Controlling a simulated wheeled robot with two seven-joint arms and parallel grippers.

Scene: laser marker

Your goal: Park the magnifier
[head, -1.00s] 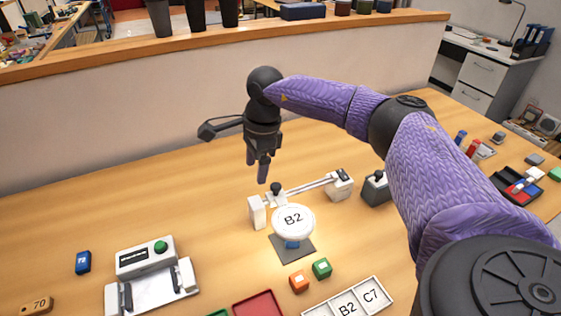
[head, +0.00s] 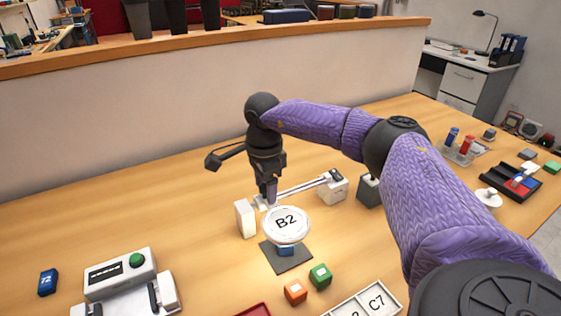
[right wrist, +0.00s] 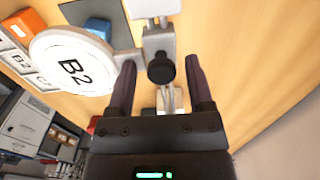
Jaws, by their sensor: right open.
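The lens also shows at left in the right wrist view (right wrist: 72,72). A black knob (right wrist: 161,68) stands on the mount beside the lens. My right gripper (head: 270,202) points down at this mount. Its open fingers lie on either side of the knob in the right wrist view, with gaps visible; the head view hides the knob behind the gripper. My left gripper is out of view.
A white post (head: 245,218) stands close left of the gripper. Orange (head: 295,291) and green (head: 320,277) cubes and a lettered tray (head: 365,302) lie in front. A white device with a green button (head: 128,275) is at left. The back-left table is clear.

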